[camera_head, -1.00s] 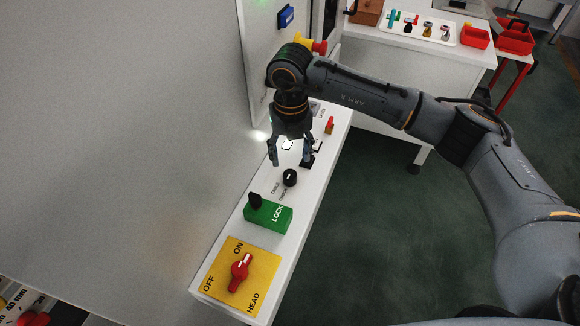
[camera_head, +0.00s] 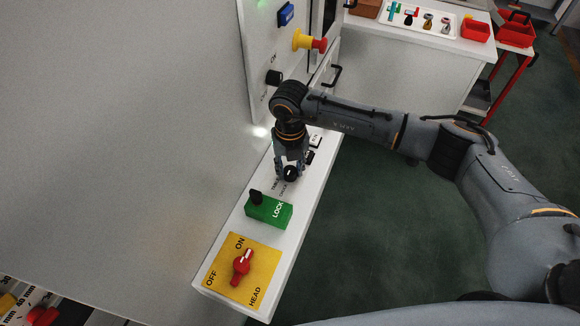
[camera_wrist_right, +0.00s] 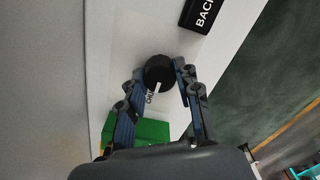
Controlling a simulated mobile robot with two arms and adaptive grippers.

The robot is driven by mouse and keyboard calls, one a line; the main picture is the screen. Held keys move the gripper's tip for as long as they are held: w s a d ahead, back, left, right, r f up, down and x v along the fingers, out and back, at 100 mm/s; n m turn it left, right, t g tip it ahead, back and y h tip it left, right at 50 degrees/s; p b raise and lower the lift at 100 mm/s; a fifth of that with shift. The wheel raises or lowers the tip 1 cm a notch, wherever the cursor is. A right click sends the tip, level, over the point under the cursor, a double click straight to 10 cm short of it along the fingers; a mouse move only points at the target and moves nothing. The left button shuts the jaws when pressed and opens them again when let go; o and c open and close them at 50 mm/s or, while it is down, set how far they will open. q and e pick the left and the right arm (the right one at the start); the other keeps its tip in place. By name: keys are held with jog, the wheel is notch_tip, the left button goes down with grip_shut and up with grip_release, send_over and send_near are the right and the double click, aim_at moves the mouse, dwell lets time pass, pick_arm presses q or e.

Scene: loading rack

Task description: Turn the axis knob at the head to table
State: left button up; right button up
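The axis knob is a small round black knob with a white pointer line (camera_head: 291,174). It stands on the white control panel, with small labels beside it, one ending in "CHUCK" or similar and partly hidden. My right gripper (camera_head: 289,168) points down over the knob, with one finger on each side. In the right wrist view the knob (camera_wrist_right: 158,72) sits between the fingertips. The right finger is very close to it and a narrow gap shows at the left finger; contact is not clear. My left gripper is not in view.
A green LOCK block (camera_head: 268,211) with a black knob stands nearer on the panel. A yellow HEAD plate (camera_head: 262,268) carries a red ON/OFF switch (camera_head: 242,263). A black button labelled BACK (camera_wrist_right: 203,14) lies beyond the knob. A red-yellow emergency stop (camera_head: 310,41) juts from the wall.

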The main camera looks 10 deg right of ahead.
jog(key=c, duration=0.3)
jog(key=shift+m, duration=0.3)
jog(key=m+b, duration=0.2)
jog(key=m, duration=0.1)
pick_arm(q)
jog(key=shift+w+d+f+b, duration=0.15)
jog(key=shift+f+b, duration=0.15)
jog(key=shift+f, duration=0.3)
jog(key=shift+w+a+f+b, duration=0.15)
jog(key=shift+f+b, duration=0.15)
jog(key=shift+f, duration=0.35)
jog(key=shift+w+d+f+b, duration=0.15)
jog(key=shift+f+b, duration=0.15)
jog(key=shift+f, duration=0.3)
pick_arm(e)
jog(key=shift+m, duration=2.1)
jog(key=o, duration=1.2)
jog(key=shift+c, duration=0.2)
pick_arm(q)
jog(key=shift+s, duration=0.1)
